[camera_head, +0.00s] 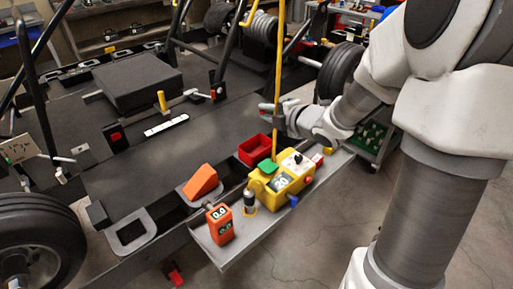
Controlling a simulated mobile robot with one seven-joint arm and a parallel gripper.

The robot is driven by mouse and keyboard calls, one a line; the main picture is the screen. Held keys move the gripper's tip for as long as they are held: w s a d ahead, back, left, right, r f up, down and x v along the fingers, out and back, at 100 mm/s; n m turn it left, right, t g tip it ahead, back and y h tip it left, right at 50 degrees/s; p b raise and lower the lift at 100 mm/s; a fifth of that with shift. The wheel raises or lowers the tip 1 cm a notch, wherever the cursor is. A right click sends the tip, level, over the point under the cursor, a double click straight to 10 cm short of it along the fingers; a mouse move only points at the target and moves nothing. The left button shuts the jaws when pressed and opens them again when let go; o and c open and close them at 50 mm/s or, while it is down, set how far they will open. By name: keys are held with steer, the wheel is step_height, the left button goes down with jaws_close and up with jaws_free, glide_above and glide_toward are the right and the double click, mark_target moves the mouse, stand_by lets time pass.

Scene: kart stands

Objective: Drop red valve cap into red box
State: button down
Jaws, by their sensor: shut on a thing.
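The red box (254,151) is a small open-topped tray on the grey shelf, behind the yellow controller. My gripper (267,113) reaches in from the right and is above the red box, apart from it. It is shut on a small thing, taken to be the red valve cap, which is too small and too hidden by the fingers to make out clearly. No other red valve cap can be made out for certain.
A yellow controller (283,181) with a green block on it stands in front of the red box. An orange meter (220,224) and an orange wedge (200,183) are to the left. A yellow hanging cable (279,60) passes close to my gripper.

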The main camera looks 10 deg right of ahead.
step_height(320, 180, down, 6)
steer(key=b, duration=0.4)
steer(key=shift+r, duration=0.1)
steer(key=c, duration=0.7)
jaws_free()
steer(key=shift+s+r, duration=0.1)
steer(key=shift+s, duration=0.05)
